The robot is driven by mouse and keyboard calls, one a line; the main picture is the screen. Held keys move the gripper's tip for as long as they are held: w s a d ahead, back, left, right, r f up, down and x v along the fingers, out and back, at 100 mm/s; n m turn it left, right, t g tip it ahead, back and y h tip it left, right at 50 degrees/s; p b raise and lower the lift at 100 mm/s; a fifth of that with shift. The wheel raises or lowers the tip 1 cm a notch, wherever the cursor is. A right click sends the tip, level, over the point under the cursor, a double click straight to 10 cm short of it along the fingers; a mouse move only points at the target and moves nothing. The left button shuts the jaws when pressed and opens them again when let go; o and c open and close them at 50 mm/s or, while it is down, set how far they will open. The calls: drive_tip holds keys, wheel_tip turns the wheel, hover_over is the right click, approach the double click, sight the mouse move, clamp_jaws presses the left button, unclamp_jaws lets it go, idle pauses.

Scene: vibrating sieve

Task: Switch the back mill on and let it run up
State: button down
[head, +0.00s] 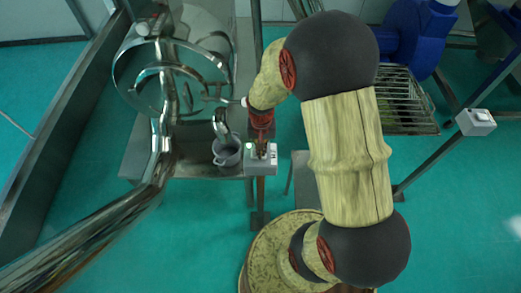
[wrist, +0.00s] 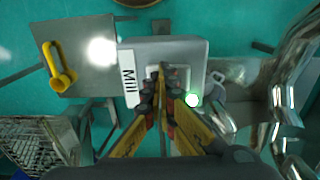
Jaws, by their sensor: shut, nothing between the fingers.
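A grey switch box labelled "Mill" (wrist: 165,50) fills the middle of the wrist view; it also shows in the head view (head: 263,170) on a post by the steel platform. A round lamp (wrist: 192,100) on its face glows pale green. My gripper (wrist: 165,76) is shut and empty, its fingertips right over the framed switch area on the box face. The fingers hide most of the switch, so I cannot tell its position or whether they touch it. In the head view my gripper (head: 262,145) points down at the box.
Shiny steel pipework (head: 165,90) and a grey pot (head: 228,152) stand left of the box. Another switch box (head: 476,122) is at the right, near a blue machine (head: 415,35) and a wire basket (head: 405,105). A yellow handle (wrist: 60,68) lies on a grey plate (wrist: 88,75).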

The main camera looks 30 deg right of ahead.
sight(250, 157)
drive_tip(key=shift+a, duration=0.15)
drive_tip(key=shift+w+a, duration=0.35)
drive_tip(key=shift+a, duration=0.2)
drive_tip(key=shift+r, duration=0.1)
drive_tip(key=shift+w+r+p, duration=0.1)
drive_tip(key=shift+r+p, duration=0.15)
drive_tip(key=shift+p, duration=0.1)
wheel_tip(250, 157, up, 13)
drive_tip(key=w+a+p, duration=0.1)
drive_tip(key=a+p, duration=0.1)
drive_tip(key=shift+w+a+r+p, duration=0.15)
drive_tip(key=shift+w+p, duration=0.1)
drive_tip(key=shift+p, duration=0.1)
idle(0.4)
